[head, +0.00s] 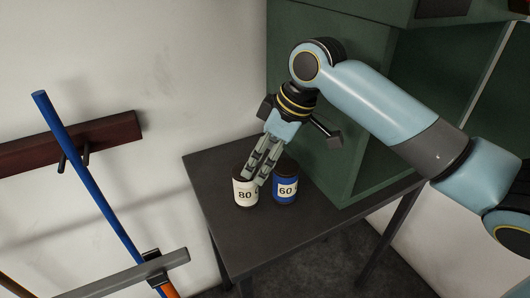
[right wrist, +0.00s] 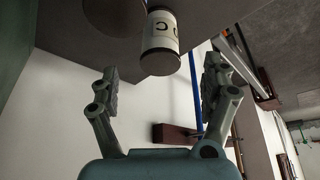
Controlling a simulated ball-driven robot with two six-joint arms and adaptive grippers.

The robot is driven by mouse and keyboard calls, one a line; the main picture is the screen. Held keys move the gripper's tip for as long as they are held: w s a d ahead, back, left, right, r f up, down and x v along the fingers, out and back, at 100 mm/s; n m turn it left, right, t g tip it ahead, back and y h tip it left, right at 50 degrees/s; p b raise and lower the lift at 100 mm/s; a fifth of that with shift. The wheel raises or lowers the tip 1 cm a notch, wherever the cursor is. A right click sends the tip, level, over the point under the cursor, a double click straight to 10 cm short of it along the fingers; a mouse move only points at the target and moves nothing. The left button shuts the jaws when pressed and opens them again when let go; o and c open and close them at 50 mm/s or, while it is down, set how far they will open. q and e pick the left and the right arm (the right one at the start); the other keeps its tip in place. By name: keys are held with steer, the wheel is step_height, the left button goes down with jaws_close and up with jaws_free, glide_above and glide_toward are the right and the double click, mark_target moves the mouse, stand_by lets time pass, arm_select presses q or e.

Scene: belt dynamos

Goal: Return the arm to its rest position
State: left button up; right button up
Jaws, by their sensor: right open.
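A white can (head: 245,190) marked 80 stands upright on a small dark table (head: 250,240). A blue can (head: 286,187) marked 60 stands just right of it. My right gripper (head: 257,178) points down at the cans, and its fingers cover part of the white can's right side. In the right wrist view my right gripper (right wrist: 160,85) has its fingers spread with nothing between them. The white can (right wrist: 160,38) shows beyond the fingertips, apart from them. My left gripper is not in view.
A green cabinet (head: 320,150) stands close behind and right of the cans, beneath my right arm. On the left, a blue pole (head: 85,185) leans by a dark red wall board (head: 110,132) and a grey bar (head: 120,275). The table's front part is clear.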

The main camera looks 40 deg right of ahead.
steer(key=shift+s+r, duration=0.2)
steer(key=shift+r, duration=0.2)
steer(key=s+a+m+h, duration=0.2)
steer(key=s+m, duration=0.1)
steer(key=s, duration=0.6)
steer(key=s+a+m+h, duration=0.1)
steer(key=s+a+m, duration=0.1)
steer(key=s, duration=0.8)
steer(key=d+f+g+b, duration=0.25)
steer(key=f+b, duration=0.65)
steer(key=f, duration=2.6)
steer(key=s+d+f+b, duration=0.1)
steer(key=s+f+b, duration=0.3)
steer(key=s+f, duration=0.6)
steer(key=s+f+b, duration=0.5)
steer(key=s+f, duration=0.4)
steer(key=f, duration=0.7)
steer(key=shift+s+d+m, duration=0.35)
steer(key=shift+s+m, duration=0.05)
steer(key=shift+s+g, duration=0.25)
steer(key=shift+c, duration=0.3)
